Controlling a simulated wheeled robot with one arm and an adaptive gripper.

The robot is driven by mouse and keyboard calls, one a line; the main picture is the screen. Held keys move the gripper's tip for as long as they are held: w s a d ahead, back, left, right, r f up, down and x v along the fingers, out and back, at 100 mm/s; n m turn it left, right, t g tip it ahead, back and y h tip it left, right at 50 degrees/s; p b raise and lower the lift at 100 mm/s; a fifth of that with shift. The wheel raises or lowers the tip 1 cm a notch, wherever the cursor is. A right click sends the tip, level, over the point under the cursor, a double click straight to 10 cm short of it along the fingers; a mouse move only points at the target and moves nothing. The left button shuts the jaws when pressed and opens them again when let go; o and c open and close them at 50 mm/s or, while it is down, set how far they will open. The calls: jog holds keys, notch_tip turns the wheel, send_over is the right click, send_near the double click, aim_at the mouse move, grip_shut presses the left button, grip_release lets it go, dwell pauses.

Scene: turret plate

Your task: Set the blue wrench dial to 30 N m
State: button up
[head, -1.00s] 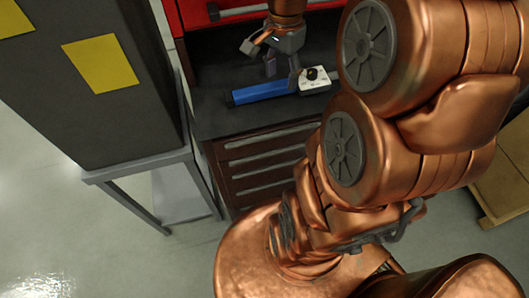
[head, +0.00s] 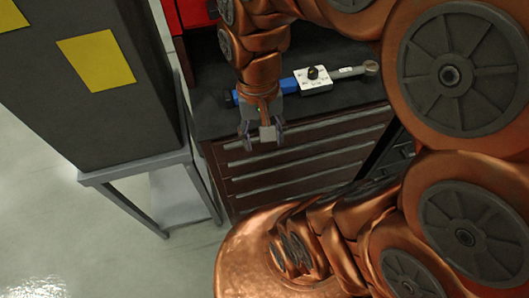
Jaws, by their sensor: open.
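The blue wrench (head: 288,84) lies on the dark worktop, its blue handle to the left and its grey shaft and ring head (head: 370,67) to the right. A white dial plate (head: 314,79) with a dark knob (head: 313,72) sits at its middle. The marks on the plate are too small to read. My gripper (head: 262,142) is open and empty, pointing down in front of the worktop's near edge, left of and nearer than the dial. My arm hides part of the blue handle.
The dark worktop (head: 212,118) tops a brown drawer cabinet (head: 300,160) with several long handles. A red cabinet (head: 190,12) stands behind it. A dark box with yellow sheets (head: 96,60) stands on a grey stand (head: 135,172) at left.

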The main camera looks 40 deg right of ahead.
jog(key=shift+s+a+f+n, duration=0.3)
jog(key=shift+s+a+n, duration=0.15)
jog(key=shift+s+n, duration=0.25)
jog(key=shift+s+a+f+n, duration=0.3)
jog(key=shift+s+a+n, duration=0.15)
jog(key=shift+s, duration=0.35)
jog(key=s+n, duration=0.1)
jog(key=s+a+f+n, duration=0.1)
jog(key=shift+s+a+n, duration=0.1)
jog(key=shift+s+n, duration=0.15)
jog(key=shift+s, duration=0.15)
jog(key=shift+c, duration=0.5)
